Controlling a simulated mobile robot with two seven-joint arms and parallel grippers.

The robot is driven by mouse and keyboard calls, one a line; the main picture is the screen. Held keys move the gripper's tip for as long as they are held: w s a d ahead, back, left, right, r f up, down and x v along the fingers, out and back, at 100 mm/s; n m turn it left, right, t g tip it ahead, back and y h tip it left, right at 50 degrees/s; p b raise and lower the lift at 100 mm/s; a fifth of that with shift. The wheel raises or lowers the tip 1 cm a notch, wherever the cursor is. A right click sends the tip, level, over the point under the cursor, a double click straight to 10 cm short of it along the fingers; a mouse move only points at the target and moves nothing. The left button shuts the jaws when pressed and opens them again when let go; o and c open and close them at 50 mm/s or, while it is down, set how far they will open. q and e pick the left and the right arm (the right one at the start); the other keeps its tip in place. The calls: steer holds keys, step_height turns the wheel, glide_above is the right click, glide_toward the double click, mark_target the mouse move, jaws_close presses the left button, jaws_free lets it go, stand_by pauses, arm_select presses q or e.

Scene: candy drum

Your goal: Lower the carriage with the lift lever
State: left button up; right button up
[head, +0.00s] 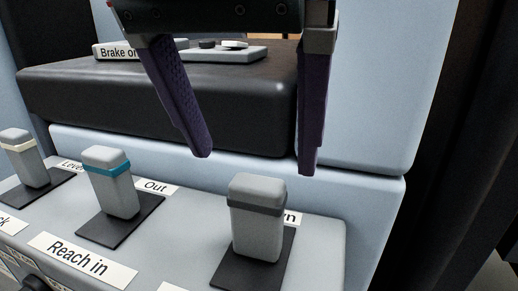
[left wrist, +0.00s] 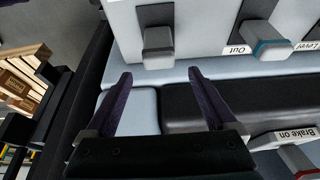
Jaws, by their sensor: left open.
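A grey lever with a dark grey band (head: 257,225) stands on a black plate at the right end of the grey panel. A label behind it is partly hidden and shows only "wn". The lever also shows in the left wrist view (left wrist: 158,46). My left gripper (head: 255,164) is open and empty, its two purple fingers pointing down above and behind this lever. In the left wrist view my left gripper (left wrist: 160,73) has its fingertips to either side of the lever's line, apart from it. My right gripper is not in view.
A teal-banded lever (head: 110,185), labelled "Reach in" and "Out", stands to the left, and a cream-banded lever (head: 24,160) farther left. A black padded block (head: 90,95) lies behind the panel, with a "Brake on" label (head: 118,52). A loaded wooden pallet (left wrist: 22,80) is at left.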

mark_target(262, 207)
arm_select(q)
steer(key=x, duration=0.6)
steer(key=p+x, duration=0.1)
steer(key=x, duration=0.2)
steer(key=shift+s+f, duration=0.25)
steer(key=shift+f, duration=0.1)
jaws_close()
stand_by(0.5)
